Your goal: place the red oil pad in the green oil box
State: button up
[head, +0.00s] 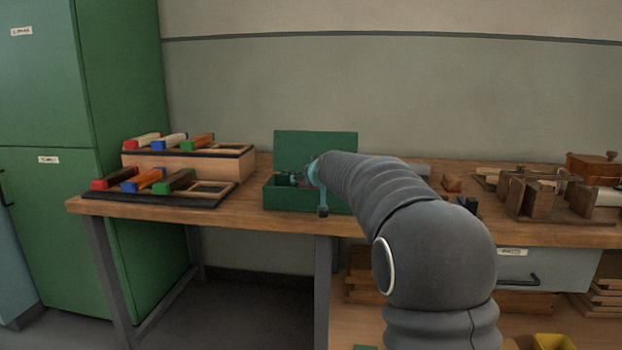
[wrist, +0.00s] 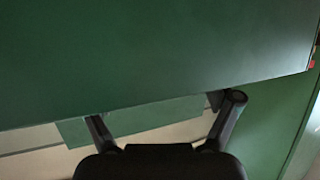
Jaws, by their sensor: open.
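The green oil box (head: 290,200) stands on the wooden bench with its lid (head: 315,147) raised at the back. My gripper (head: 298,180) is at the box's opening, partly hidden by my own arm. In the wrist view my gripper (wrist: 168,110) has its two dark fingers spread, with nothing seen held between them. A broad dark green surface (wrist: 150,50) fills the top of that view; I cannot tell which part of the box it is. I cannot make out the red oil pad for certain. The box's inside is mostly hidden.
Left of the box, a low dark tray (head: 150,198) and a raised wooden rack (head: 185,162) hold several colour-ended blocks, some red. Wooden pieces (head: 540,198) stand at the right. A green cabinet (head: 120,120) is at the left. Bare bench shows between tray and box.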

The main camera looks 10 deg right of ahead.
jog(key=b+v, duration=0.2)
jog(key=v, duration=1)
jog(key=s+f+g, duration=0.2)
jog(key=s+f, duration=0.5)
jog(key=s, duration=0.7)
jog(key=s+f+g, duration=0.3)
jog(key=s+f, duration=0.4)
jog(key=s, duration=0.7)
jog(key=s+f+g+h, duration=0.1)
jog(key=s+f+g, duration=0.1)
jog(key=s+f, duration=0.6)
jog(key=s, duration=0.6)
jog(key=shift+s+m+g, duration=0.2)
jog(key=shift+m+g, duration=0.2)
jog(key=shift+a, duration=0.1)
